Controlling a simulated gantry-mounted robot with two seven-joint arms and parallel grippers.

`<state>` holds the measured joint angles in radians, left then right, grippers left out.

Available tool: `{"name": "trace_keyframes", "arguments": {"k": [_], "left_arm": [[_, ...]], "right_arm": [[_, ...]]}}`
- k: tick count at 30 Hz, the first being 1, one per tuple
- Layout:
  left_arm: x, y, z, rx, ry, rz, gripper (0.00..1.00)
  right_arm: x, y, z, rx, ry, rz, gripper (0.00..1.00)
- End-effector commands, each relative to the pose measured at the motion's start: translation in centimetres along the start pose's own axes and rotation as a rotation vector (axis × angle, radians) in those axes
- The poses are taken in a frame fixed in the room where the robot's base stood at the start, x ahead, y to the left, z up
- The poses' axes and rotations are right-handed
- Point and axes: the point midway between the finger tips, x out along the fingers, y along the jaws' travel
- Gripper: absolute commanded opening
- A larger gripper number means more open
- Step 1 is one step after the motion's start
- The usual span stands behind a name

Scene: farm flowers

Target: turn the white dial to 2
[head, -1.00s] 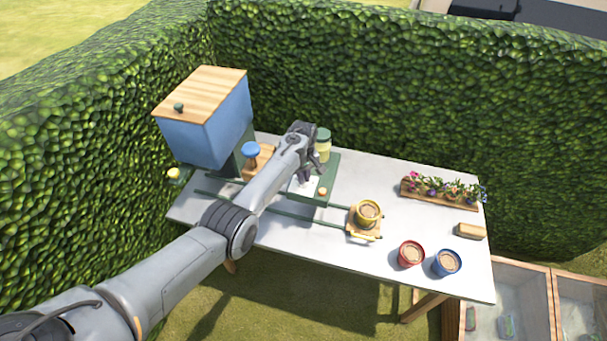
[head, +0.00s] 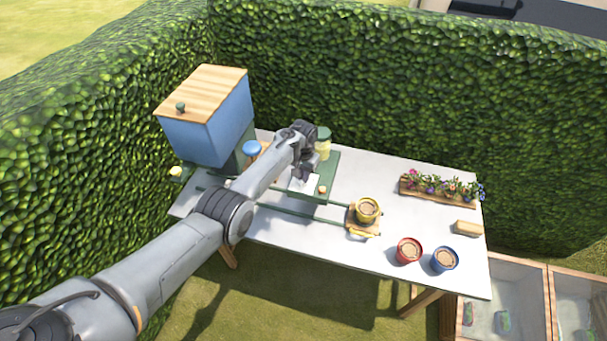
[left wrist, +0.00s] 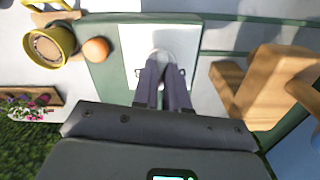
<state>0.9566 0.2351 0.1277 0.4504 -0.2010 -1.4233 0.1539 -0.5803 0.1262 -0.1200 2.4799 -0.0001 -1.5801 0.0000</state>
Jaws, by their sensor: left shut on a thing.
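The white dial (left wrist: 178,39) is a pale round knob on a white plate (left wrist: 136,68) in the left wrist view. The plate lies on a green base, and it shows in the head view (head: 302,187) under my left gripper. My left gripper (head: 303,177) points down at the plate. In the left wrist view the fingers (left wrist: 164,68) are close together and shut on the dial, covering part of it. I cannot read any numbers or the dial's setting. My right gripper is not in view.
A small orange-tan knob (left wrist: 96,49) is beside the plate. A yellow pot (head: 367,210) stands on a wooden carrier at the rails. A blue hopper (head: 210,128), a green-lidded jar (head: 323,142), red (head: 409,250) and blue (head: 444,260) pots stand around. The table's right half has free room.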

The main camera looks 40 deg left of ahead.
Motion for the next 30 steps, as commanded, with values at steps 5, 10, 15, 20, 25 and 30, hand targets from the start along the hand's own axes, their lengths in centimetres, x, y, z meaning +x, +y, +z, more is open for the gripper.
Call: {"name": "trace_keyframes", "arguments": {"k": [5, 10, 15, 20, 25, 30], "left_arm": [[0.05, -0.05, 0.0, 0.094, 0.0, -0.001, 0.0], [0.06, -0.05, 0.0, 0.148, 0.001, -0.001, 0.0], [0.07, -0.05, 0.0, 0.169, 0.001, -0.001, 0.0], [0.08, -0.05, 0.0, 0.173, 0.001, -0.001, 0.0], [0.08, -0.05, 0.0, 0.173, 0.001, -0.001, 0.0], [0.08, -0.04, 0.0, 0.172, 0.001, -0.001, 0.29]], "right_arm": [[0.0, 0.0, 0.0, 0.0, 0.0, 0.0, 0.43], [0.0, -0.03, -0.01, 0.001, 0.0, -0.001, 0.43], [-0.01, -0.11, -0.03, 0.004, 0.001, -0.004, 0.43], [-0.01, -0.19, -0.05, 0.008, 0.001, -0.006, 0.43], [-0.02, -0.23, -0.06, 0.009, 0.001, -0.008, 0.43], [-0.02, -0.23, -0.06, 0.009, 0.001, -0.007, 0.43]]}}
